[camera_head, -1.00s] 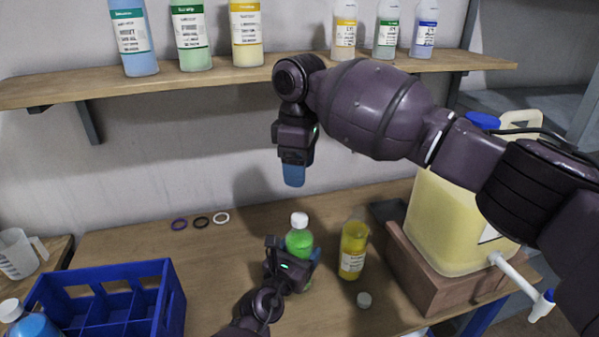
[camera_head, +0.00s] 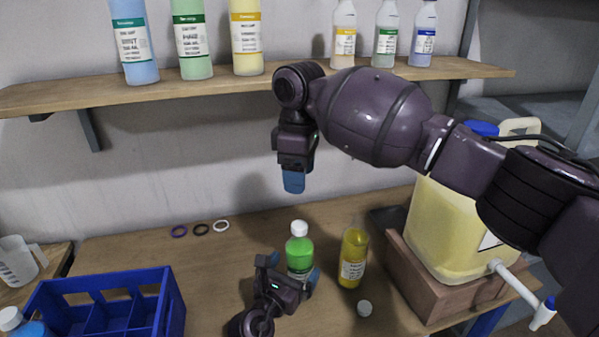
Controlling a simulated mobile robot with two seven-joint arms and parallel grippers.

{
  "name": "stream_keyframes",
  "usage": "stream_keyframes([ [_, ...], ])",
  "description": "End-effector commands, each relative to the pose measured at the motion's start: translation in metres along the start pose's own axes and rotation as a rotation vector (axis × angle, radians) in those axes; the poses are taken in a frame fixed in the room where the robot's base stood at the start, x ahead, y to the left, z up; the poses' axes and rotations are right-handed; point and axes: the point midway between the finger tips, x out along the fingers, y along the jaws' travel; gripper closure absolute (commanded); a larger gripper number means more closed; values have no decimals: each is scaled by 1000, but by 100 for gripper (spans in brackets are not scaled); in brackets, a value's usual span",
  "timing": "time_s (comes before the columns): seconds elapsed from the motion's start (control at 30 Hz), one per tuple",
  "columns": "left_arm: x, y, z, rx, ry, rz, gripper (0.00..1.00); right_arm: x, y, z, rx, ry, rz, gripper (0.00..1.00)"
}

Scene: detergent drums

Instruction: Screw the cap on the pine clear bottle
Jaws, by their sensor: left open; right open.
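A green bottle (camera_head: 299,256) stands upright on the workbench with a white cap (camera_head: 299,228) on its top. It looks like the pine one, though its label is too small to read. My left gripper (camera_head: 294,268) is open, low in front of the green bottle, with its blue fingertips to either side of the bottle's lower part. My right gripper (camera_head: 293,183) is open and empty, pointing down in the air above the bottle. From this view its fingers overlap.
A large yellow canister (camera_head: 450,225) with a spigot stands at right. A blue crate (camera_head: 105,282) is at left. Several rings lie behind. Shelf (camera_head: 300,72) bottles stand above.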

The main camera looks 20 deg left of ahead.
Motion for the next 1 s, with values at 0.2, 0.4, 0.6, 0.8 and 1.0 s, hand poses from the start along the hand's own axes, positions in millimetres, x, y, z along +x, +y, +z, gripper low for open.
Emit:
stream_keyframes([
  [0.2,-38,0,0,1,1,0,2,-1,0,0,0,0,1,36],
  [0.4,-62,0,-1,2,1,0,2,-1,0,0,0,0,0,36],
  [0.6,-72,0,0,0,0,0,2,0,0,0,0,0,0,36],
  [0.8,-74,0,0,0,0,0,2,0,0,0,0,0,0,36],
  [1.0,-73,0,0,0,0,0,4,0,0,0,0,0,0,36],
])
